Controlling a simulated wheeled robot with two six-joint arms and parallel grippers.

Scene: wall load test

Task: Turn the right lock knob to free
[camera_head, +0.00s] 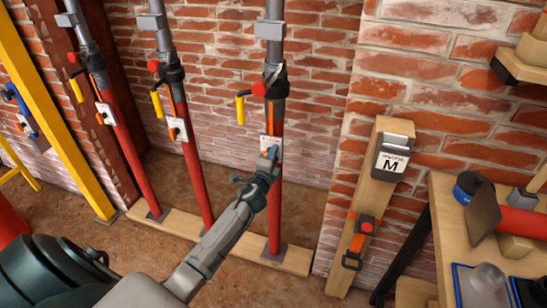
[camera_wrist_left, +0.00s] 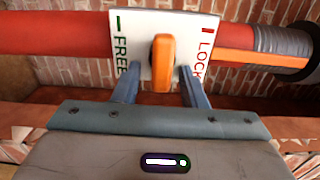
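The right prop (camera_head: 275,205) is a red and grey upright post with a white knob plate (camera_head: 264,141) on it. In the left wrist view, the plate (camera_wrist_left: 145,22) reads FREE in green on the left and LOCK in red on the right. The orange lock knob (camera_wrist_left: 162,62) stands between the two words, its long side running up the picture. My left gripper (camera_head: 268,155) is at the plate. In the left wrist view its fingers (camera_wrist_left: 160,84) are open, one on each side of the knob, with gaps showing. My right gripper is not in view.
Two similar red props (camera_head: 198,180) (camera_head: 133,165) stand to the left on a wooden sill (camera_head: 170,223), against a brick wall (camera_head: 320,100). A wooden post (camera_head: 350,220) with a box marked M (camera_head: 392,158) and a workbench (camera_head: 445,235) are at the right.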

